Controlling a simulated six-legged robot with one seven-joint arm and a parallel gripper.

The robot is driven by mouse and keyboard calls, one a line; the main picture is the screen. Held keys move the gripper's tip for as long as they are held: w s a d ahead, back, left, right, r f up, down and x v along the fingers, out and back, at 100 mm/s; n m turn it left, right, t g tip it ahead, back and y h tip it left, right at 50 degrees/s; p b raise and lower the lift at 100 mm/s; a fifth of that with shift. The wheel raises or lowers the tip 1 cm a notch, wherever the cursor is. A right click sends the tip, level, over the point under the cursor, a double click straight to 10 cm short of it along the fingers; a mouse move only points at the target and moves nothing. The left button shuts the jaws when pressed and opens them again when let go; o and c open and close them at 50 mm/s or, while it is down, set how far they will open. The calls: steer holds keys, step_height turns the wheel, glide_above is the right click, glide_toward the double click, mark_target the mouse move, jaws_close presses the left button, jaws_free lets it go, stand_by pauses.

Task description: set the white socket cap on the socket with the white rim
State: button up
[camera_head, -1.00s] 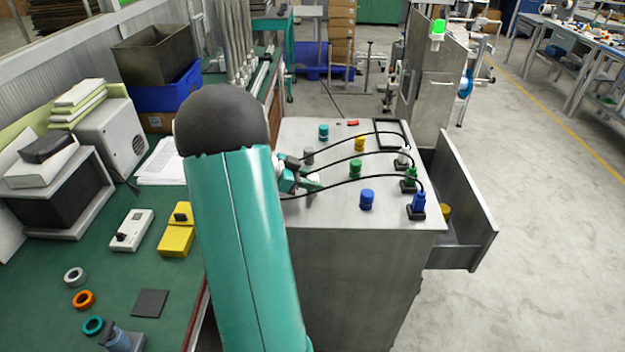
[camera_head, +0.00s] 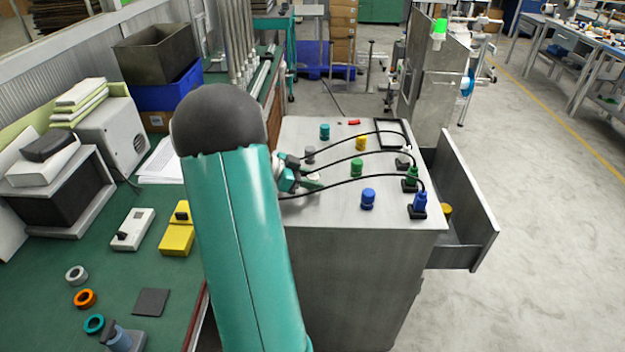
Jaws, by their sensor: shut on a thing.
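My gripper (camera_head: 308,183) is low over the left part of the grey cabinet top, behind my teal arm. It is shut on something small. A pale bit at its fingers looks like the white socket cap (camera_head: 313,178), mostly hidden. I cannot make out the socket with the white rim; it may be hidden by my gripper or arm. A white plug (camera_head: 403,158) with a black cable stands at the cabinet's right edge. A grey knob-like piece (camera_head: 309,154) stands just behind my gripper.
Teal (camera_head: 324,131), yellow (camera_head: 361,143), green (camera_head: 357,167) and blue (camera_head: 368,199) caps stand on the cabinet top (camera_head: 330,212). Black cables arch from the green (camera_head: 411,178) and blue (camera_head: 419,204) plugs towards my gripper. An open drawer (camera_head: 470,235) juts out right.

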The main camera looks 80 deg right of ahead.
steer(key=shift+f, duration=0.5)
steer(key=o, duration=0.7)
steer(key=shift+c, duration=0.2)
steer(key=shift+v, duration=5.5)
